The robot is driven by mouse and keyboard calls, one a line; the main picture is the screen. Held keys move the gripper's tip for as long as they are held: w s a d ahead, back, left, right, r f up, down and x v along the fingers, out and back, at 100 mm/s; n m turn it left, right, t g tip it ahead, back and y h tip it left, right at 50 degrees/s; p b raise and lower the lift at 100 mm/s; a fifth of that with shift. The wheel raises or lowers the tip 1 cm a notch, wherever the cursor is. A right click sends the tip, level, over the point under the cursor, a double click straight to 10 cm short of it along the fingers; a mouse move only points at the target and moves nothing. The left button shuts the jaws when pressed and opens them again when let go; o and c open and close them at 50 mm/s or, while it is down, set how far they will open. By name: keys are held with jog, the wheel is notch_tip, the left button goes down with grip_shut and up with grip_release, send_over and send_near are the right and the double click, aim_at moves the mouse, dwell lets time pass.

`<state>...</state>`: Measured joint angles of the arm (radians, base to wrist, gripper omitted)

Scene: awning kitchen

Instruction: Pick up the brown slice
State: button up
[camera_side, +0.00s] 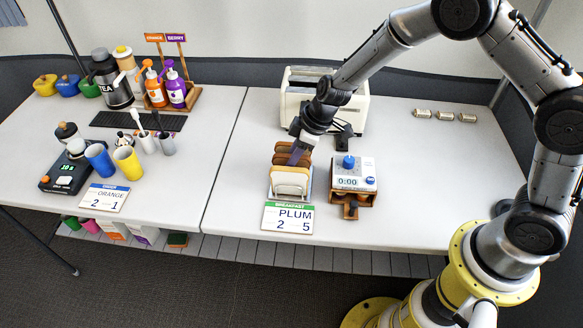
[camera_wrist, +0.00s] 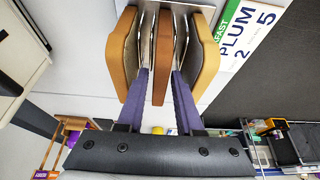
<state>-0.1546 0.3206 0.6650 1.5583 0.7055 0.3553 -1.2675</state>
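Three upright slices stand in a wire rack (camera_side: 291,193), with brown slices (camera_side: 279,159) at the back and a paler tan one (camera_side: 290,176) in front. In the wrist view, the middle slice (camera_wrist: 162,60) shows its brown edge, with another slice on the left (camera_wrist: 121,58) and one on the right (camera_wrist: 205,50). My gripper (camera_wrist: 162,82) is open, with purple fingers on either side of the middle slice and small gaps beside it. The fingers also show over the rack in the side view (camera_side: 296,156). The fingertips are partly hidden among the slices and wires.
A white toaster (camera_side: 294,99) stands behind the rack. A timer box (camera_side: 352,174) is close on its right. A PLUM card (camera_side: 287,218) lies in front. Small cans (camera_side: 445,115) lie at the back right. The table right of the timer is clear.

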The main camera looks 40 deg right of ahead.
jog(key=shift+c, duration=0.2)
grip_shut()
jog(key=shift+r, duration=0.1)
